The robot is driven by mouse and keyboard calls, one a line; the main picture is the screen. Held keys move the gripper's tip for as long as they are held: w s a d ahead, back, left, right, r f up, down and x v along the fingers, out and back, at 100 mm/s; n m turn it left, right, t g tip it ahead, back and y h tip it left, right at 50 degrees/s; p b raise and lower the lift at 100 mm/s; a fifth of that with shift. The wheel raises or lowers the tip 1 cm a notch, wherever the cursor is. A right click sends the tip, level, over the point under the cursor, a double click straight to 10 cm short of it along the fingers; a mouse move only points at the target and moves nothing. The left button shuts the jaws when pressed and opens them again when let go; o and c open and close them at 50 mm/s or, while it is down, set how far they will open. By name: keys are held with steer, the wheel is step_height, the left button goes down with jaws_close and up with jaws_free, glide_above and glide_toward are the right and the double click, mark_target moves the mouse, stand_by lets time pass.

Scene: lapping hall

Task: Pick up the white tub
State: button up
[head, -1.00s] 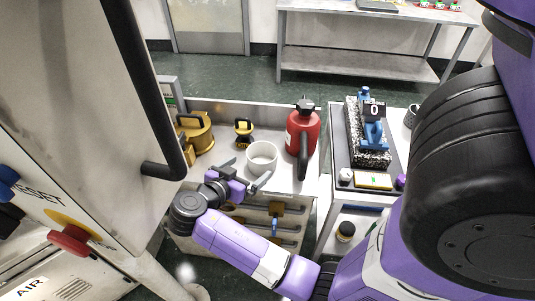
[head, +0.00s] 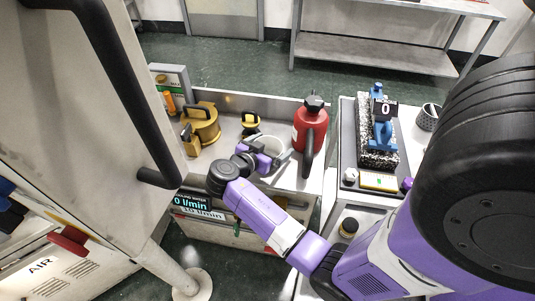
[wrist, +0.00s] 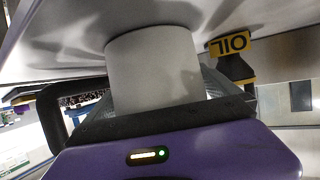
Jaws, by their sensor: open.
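The white tub (head: 271,146) stands upright on the grey bench, partly hidden behind my gripper (head: 268,154) in the head view. In the wrist view, which is upside down, the tub (wrist: 152,62) fills the middle, close in front of the palm. My gripper is open, with one finger seen on the right side of the tub in the head view. The tub appears to be between the fingers. I cannot tell whether either finger touches it.
A red jug (head: 309,127) with a black handle stands close right of the tub. A cabinet door with a black handle (head: 158,178) is at the left.

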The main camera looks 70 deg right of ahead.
steer(key=shift+c, duration=0.4)
steer(key=c, duration=1.1)
steer(key=shift+c, duration=0.4)
steer(key=shift+r, duration=0.1)
